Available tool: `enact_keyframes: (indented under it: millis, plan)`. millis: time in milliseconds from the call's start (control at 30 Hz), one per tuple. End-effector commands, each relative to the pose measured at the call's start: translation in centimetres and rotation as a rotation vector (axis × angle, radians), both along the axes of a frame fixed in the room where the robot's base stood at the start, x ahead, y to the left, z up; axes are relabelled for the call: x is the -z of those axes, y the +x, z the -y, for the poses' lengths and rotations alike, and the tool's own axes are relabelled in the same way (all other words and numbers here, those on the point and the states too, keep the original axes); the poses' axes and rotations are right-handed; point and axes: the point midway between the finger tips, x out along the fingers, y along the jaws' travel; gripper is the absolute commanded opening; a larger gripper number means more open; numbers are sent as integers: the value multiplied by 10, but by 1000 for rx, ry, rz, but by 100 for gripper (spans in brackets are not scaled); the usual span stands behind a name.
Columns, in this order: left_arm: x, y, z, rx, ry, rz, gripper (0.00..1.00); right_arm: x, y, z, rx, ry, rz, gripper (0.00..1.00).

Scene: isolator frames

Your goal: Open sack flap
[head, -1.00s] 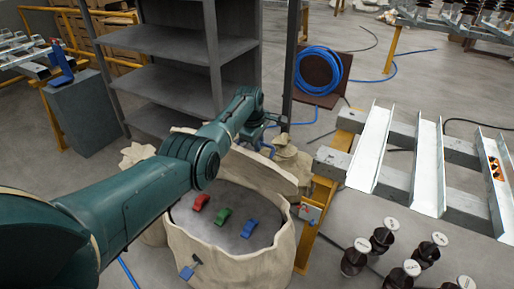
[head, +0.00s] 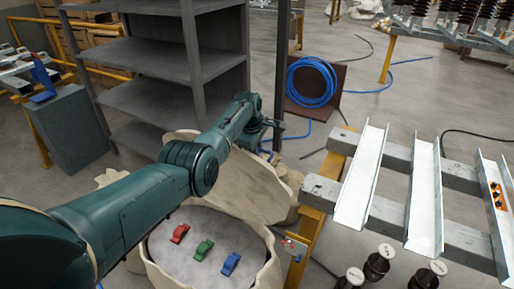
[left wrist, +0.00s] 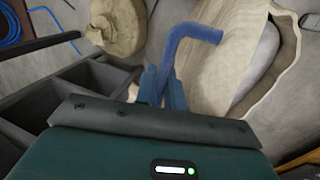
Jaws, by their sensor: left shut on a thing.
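The open sack (head: 272,268) stands low in the middle of the head view. Its beige flap (head: 255,185) stands raised behind the opening, and the flap also shows in the left wrist view (left wrist: 222,75). My left gripper (head: 268,125) is at the far upper side of the flap. In the left wrist view its blue fingers (left wrist: 162,88) are shut on a bent blue handle (left wrist: 190,32) beside the flap. Where the handle joins the flap is unclear. Inside the sack, a red piece (head: 180,233), a green piece (head: 203,250) and a blue piece (head: 230,263) lie on a grey surface. My right gripper is not in view.
A grey shelf (head: 160,85) stands behind my left arm. A blue hose coil (head: 311,82) is behind the gripper. A yellow-legged stand with metal channels (head: 362,180) is close on the right. Dark insulators (head: 376,265) stand at the lower right.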

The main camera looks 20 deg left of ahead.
Motion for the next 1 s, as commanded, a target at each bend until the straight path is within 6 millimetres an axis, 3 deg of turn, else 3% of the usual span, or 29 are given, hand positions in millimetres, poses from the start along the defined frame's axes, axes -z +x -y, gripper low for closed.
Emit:
enact_keyframes:
  millis: [467, 500, 700, 1000]
  plan:
    - [1, 0, 0, 0, 1, 1, 0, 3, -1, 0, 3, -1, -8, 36]
    - [0, 0, 0, 0, 1, 1, 11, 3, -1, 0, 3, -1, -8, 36]
    - [0, 0, 0, 0, 0, 1, 28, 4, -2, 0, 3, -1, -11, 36]
    - [-2, 0, 0, 0, 0, 1, 28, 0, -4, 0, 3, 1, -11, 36]
